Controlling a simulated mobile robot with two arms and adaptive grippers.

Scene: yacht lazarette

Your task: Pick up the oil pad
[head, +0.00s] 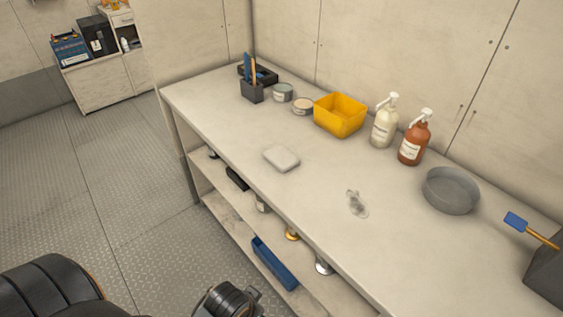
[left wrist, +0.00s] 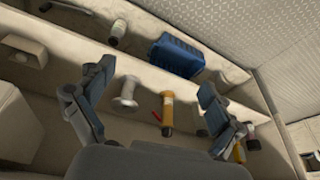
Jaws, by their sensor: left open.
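The oil pad (head: 282,157) appears to be the whitish, rounded square pad lying flat on the workbench top, left of the middle in the head view. Nothing touches it. My left arm shows at the bottom of the head view, below the bench front, well apart from the pad; its fingertips are not clear there. In the left wrist view my left gripper (left wrist: 152,100) is open and empty, its two fingers spread wide in front of the lower shelf. The pad does not show in that view. My right gripper is not in view.
On the bench (head: 225,125) stand a yellow bin (head: 340,115), two pump bottles (head: 384,122), a grey bowl (head: 451,190), small tins and a dark holder. A small clear item (head: 357,204) lies right of the pad. A blue tray (head: 274,263) is on the lower shelf. Bench space around the pad is clear.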

